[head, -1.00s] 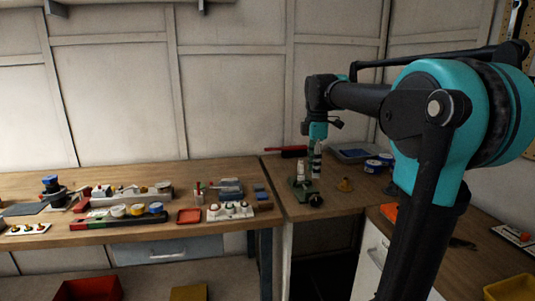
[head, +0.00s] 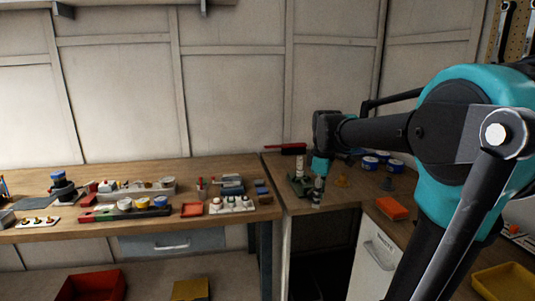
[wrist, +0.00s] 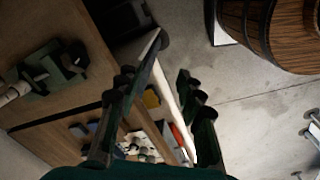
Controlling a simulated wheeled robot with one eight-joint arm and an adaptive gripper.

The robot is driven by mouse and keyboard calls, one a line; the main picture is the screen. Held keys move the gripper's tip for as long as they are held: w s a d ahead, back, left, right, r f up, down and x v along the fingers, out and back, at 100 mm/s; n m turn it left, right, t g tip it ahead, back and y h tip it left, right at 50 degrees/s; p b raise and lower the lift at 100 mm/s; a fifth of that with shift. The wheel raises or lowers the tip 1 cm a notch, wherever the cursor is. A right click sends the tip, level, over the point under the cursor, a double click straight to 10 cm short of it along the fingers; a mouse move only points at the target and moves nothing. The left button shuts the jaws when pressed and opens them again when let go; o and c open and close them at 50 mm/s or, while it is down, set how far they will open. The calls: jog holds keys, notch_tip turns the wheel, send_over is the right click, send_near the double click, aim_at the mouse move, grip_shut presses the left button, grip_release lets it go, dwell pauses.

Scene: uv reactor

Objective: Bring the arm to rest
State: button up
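My gripper (head: 318,184) points down in the head view at the near edge of the corner bench, beside a small green bench device (head: 298,186). In the wrist view the two dark fingers of my gripper (wrist: 157,88) stand apart with a clear gap and nothing held between them. The green device also shows in the wrist view (wrist: 45,68), off to the left of the fingers. My teal and black arm fills the right side of the head view, bent at the elbow.
The left bench (head: 225,172) carries several small parts and trays. An orange block (head: 392,208) and blue-labelled tins (head: 370,163) lie near my arm. A red bin (head: 90,285) and yellow bins sit lower. A wooden barrel (wrist: 270,30) stands on open floor in the wrist view.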

jog(key=s+d+f+m+t, duration=0.2)
jog(key=s+f+m+t, duration=0.1)
jog(key=s+f+m, duration=1)
jog(key=s+f, duration=0.4)
jog(key=f, duration=0.2)
jog(key=shift+d+f, duration=0.3)
jog(key=shift+f, duration=0.1)
